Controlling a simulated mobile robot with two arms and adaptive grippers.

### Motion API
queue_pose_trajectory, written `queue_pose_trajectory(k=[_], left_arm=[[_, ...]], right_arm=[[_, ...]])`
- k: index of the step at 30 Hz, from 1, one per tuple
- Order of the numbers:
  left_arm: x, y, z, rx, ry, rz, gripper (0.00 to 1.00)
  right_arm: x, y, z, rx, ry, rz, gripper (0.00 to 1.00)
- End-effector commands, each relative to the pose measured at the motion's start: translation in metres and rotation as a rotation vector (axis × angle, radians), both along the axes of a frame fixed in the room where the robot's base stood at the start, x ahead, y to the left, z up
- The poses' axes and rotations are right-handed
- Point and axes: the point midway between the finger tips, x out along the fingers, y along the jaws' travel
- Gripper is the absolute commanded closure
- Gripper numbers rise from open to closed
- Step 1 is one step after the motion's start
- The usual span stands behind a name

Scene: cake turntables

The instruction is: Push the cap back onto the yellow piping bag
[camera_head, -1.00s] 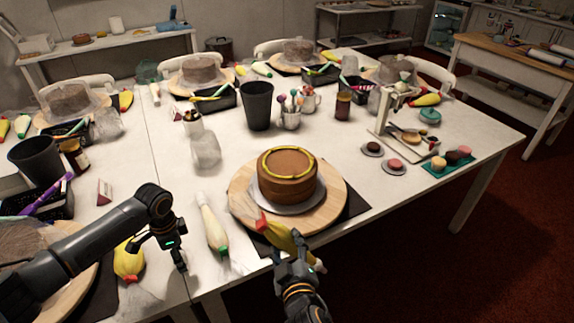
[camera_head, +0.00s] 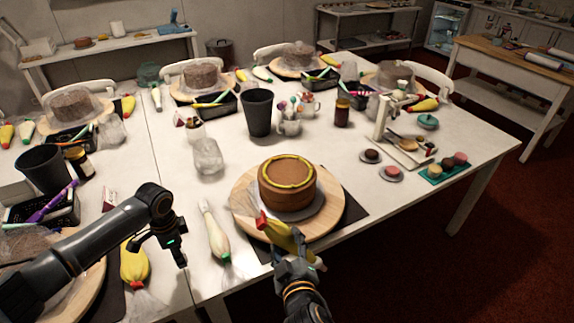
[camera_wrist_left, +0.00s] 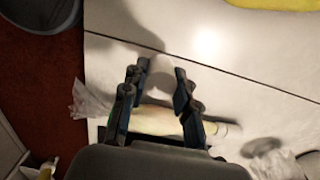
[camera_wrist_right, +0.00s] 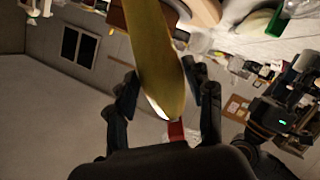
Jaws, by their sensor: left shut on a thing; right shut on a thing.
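The yellow piping bag (camera_head: 283,236) lies in my right gripper (camera_head: 290,262), over the front of the turntable. A red piece (camera_head: 262,221) shows at its far left end in the head view. In the right wrist view the bag (camera_wrist_right: 158,58) runs up from between the fingers (camera_wrist_right: 163,92), and a red piece (camera_wrist_right: 176,131) shows near the palm. My left gripper (camera_head: 178,250) hangs over the table's front left. In the left wrist view its fingers (camera_wrist_left: 158,80) stand a little apart; what they hold cannot be made out. I cannot tell whether the cap is on the bag.
A brown cake (camera_head: 287,187) stands on the wooden turntable (camera_head: 240,200). A white piping bag (camera_head: 215,235) lies between my grippers. Another yellow bag (camera_head: 134,264) lies left of my left gripper. A black cup (camera_head: 258,113) and a clear bag (camera_head: 208,156) stand behind.

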Motion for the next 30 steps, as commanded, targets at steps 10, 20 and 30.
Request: queue_pose_trajectory(k=[10,20,30], left_arm=[[-0.001,0.000,0.044,0.000,0.001,0.000,0.98],[0.000,-0.001,0.081,-0.001,0.002,0.000,0.98],[-0.001,0.000,0.112,0.000,0.001,-0.001,0.98]], right_arm=[[0.000,0.000,0.050,0.001,-0.002,0.000,0.59],[0.000,0.000,0.090,0.001,-0.002,0.000,0.59],[0.000,0.000,0.123,0.001,-0.002,0.000,0.59]])
